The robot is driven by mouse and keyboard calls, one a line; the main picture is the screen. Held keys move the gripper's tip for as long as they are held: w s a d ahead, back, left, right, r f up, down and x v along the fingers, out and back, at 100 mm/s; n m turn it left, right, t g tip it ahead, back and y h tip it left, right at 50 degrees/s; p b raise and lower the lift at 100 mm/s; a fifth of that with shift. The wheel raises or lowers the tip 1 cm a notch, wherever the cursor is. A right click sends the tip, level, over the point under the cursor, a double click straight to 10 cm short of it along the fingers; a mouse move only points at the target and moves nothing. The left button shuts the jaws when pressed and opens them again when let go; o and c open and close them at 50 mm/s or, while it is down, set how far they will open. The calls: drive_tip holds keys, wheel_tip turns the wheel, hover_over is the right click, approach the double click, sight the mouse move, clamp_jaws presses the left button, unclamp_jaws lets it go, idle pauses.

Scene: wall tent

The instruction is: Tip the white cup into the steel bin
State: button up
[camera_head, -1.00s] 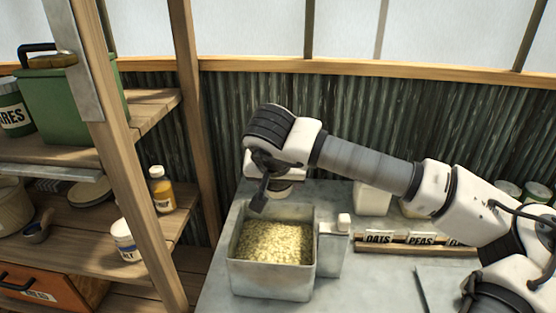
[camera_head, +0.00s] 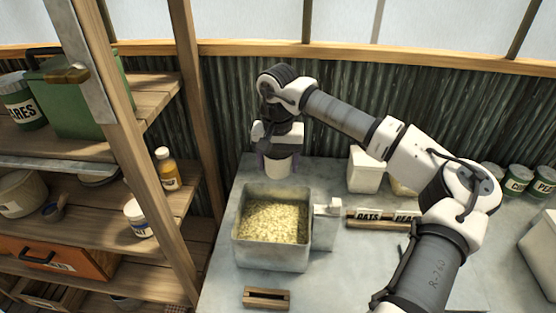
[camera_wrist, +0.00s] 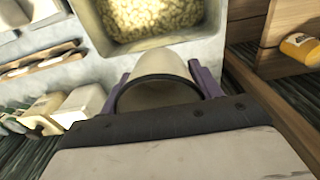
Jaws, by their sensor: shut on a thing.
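My gripper (camera_head: 279,160) is shut on the white cup (camera_head: 278,168), just behind the steel bin as the head view shows it. In the wrist view the cup (camera_wrist: 162,75) sits between two purple fingers, and its dark rim shows close to the camera. The cup looks about upright in the head view. I cannot see what is inside it. The steel bin (camera_head: 270,256) stands on the metal counter and holds a bed of pale yellow grains or flakes. The bin also shows at the top of the wrist view (camera_wrist: 165,43), beyond the cup.
A small metal box (camera_head: 326,228) stands against the bin's right side. A rack labelled OATS and PEAS (camera_head: 383,218) lies further right, with white containers (camera_head: 365,170) behind. A wooden block (camera_head: 266,298) lies in front. Wooden shelves (camera_head: 90,190) stand at left.

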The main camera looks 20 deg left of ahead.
drive_tip(key=shift+r, duration=0.1)
drive_tip(key=shift+r+p, duration=0.95)
drive_tip(key=shift+r, duration=1.5)
